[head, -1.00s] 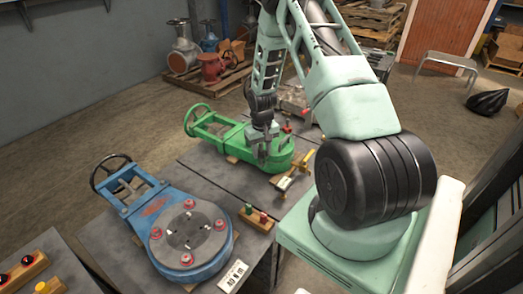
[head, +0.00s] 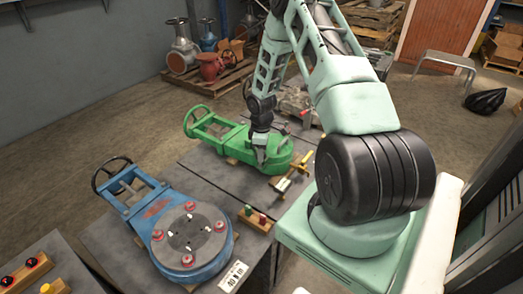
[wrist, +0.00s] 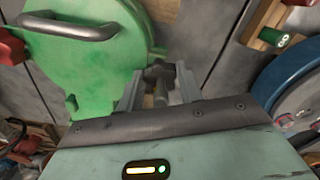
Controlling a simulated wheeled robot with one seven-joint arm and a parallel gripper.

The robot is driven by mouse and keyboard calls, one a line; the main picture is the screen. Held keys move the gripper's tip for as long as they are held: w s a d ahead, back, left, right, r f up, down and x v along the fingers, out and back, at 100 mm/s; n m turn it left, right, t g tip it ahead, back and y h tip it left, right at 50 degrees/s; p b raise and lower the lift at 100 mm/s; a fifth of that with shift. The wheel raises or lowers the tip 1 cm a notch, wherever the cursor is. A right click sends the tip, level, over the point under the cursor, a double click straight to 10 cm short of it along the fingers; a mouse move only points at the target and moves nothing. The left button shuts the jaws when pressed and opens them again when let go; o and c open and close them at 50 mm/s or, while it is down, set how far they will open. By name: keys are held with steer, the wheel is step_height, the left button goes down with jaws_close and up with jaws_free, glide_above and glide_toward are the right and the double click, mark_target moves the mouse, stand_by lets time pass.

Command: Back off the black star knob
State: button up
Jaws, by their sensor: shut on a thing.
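A green valve body (head: 232,143) lies on the far grey bench, and fills the left of the wrist view (wrist: 90,75). My gripper (head: 261,160) is down at the green valve's near side. In the wrist view its two grey fingers (wrist: 160,84) are closed around a small dark knob (wrist: 158,71), which looks like the black star knob at the valve's edge. The fingers and the knob's small size hide its full shape. In the head view the knob is hidden by my gripper.
A grey bar handle (wrist: 70,25) stands on the green valve. A yellow-handled part (head: 300,168) lies right of it.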

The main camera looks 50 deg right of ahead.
steer(key=n+p, duration=0.1)
steer(key=n, duration=0.1)
steer(key=n+p, duration=0.1)
steer(key=n, duration=0.2)
steer(key=shift+w+d+r+n, duration=0.1)
steer(key=shift+w+r+n, duration=0.1)
steer(key=shift+n, duration=0.1)
steer(key=n+p, duration=0.1)
steer(key=n, duration=0.4)
steer(key=shift+f+p, duration=0.1)
steer(key=shift+p, duration=0.25)
steer(key=shift+d+n, duration=0.1)
steer(key=shift+n, duration=0.2)
steer(key=o, duration=1)
step_height(320, 180, up, 17)
steer(key=shift+b, duration=0.4)
